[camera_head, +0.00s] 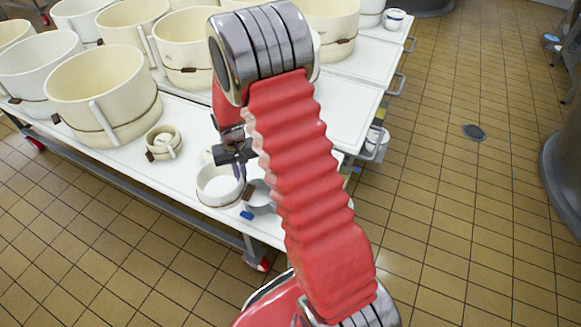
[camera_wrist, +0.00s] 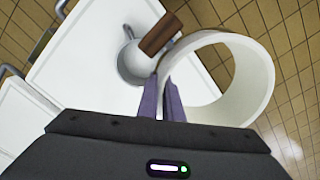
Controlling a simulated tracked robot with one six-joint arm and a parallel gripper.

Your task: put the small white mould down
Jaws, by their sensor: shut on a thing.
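The small white mould (camera_head: 219,187) is a round, open ring with a pale wall, near the front edge of the white table (camera_head: 185,170). My gripper (camera_head: 238,172) is shut on its wall. In the wrist view, both fingers (camera_wrist: 168,100) pinch the near left side of the mould (camera_wrist: 262,75), which looks upright. I cannot tell whether its underside touches the table.
A small cream mould (camera_head: 163,142) stands to the left. Large cream moulds (camera_head: 105,90) crowd the back. White table surface is clear between them.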

